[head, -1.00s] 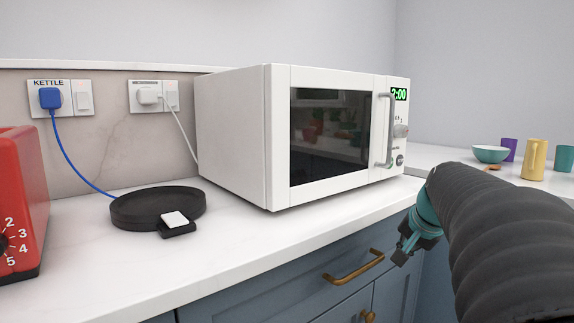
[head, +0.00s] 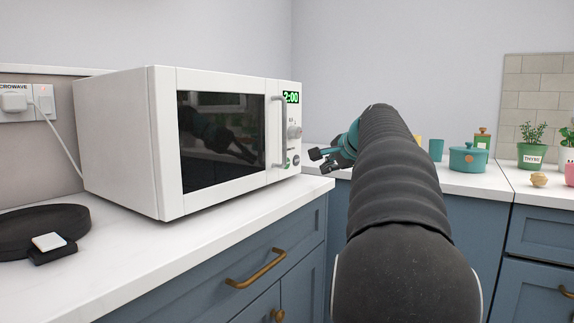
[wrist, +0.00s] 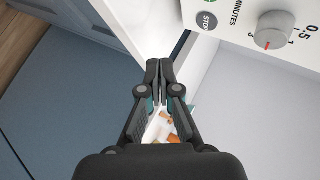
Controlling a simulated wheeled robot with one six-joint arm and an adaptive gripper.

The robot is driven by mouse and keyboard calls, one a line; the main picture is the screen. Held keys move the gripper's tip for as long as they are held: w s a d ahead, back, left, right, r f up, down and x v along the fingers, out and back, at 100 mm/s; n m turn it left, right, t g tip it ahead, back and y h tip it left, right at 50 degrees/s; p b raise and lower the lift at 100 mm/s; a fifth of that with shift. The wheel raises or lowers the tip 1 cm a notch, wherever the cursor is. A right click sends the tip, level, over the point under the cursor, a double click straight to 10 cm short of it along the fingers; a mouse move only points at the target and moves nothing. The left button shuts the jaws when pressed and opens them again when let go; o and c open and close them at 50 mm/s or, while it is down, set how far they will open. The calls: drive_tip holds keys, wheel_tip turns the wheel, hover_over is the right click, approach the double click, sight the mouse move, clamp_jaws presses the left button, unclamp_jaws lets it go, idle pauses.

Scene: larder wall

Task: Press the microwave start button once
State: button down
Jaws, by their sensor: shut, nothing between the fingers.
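The white microwave (head: 120,140) stands on the counter, door closed, with a green 2:00 display (head: 291,97). A small green button (head: 287,163) sits low on its panel, beside a grey button (head: 296,160). In the wrist view the grey button reads STOP (wrist: 207,21), and a sliver of green (wrist: 222,2) shows at the top edge. My gripper (head: 317,160) is just right of the panel in the head view, apart from it. In the wrist view my gripper's (wrist: 160,66) fingers are shut and empty, below and left of the STOP button.
A grey dial (wrist: 272,30) and the door handle (head: 277,130) stick out near the buttons. A black round base (head: 35,232) lies on the counter at left. A teal pot (head: 468,158) and plants stand on the right counter.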

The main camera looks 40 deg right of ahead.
drive_tip(key=w+a, duration=0.1)
drive_tip(key=w, duration=0.1)
drive_tip(key=w+p, duration=0.1)
drive_tip(key=w, duration=0.1)
drive_tip(key=w+a+p, duration=0.1)
drive_tip(key=w, duration=0.1)
drive_tip(key=shift+w+a+r, duration=0.1)
drive_tip(key=shift+w+a, duration=0.1)
drive_tip(key=shift+a, duration=0.15)
drive_tip(key=shift+w+a+p, duration=0.35)
drive_tip(key=shift+w+p, duration=0.05)
drive_tip(key=shift+w, duration=0.45)
idle(0.6)
drive_tip(key=shift+w+a+p, duration=0.15)
drive_tip(key=shift+w+p, duration=0.2)
drive_tip(key=shift+w, duration=0.05)
drive_tip(key=shift+w+a, duration=0.15)
drive_tip(key=shift+w, duration=0.15)
idle(0.7)
idle(0.4)
drive_tip(key=shift+s+d, duration=0.3)
drive_tip(key=shift+s, duration=0.45)
